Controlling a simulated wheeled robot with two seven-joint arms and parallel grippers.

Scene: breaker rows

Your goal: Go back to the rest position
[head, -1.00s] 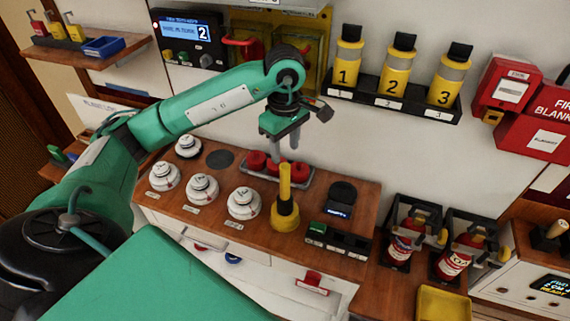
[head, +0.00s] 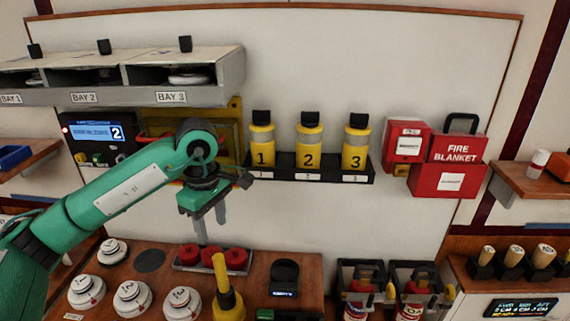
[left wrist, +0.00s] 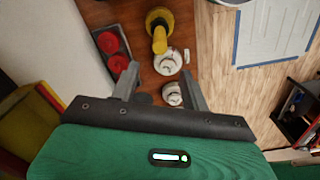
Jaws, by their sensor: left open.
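My left gripper (head: 211,228) is open and empty, with its fingers pointing down above the wooden bench (head: 70,262). In the head view it hangs in front of the wall, just above the red caps (head: 190,254) in their grey tray. In the left wrist view the open fingers (left wrist: 160,86) have nothing between them that they touch. A yellow handled tool (head: 226,296) stands on the bench below, and it also shows in the left wrist view (left wrist: 158,38). My right gripper is not in view.
Several white round detectors (head: 132,298) stand on the bench. Yellow numbered cylinders (head: 309,148) stand in a black wall rack (head: 283,172). A grey bay shelf (head: 205,94) juts out above my arm. A red fire blanket box (head: 450,180) hangs right.

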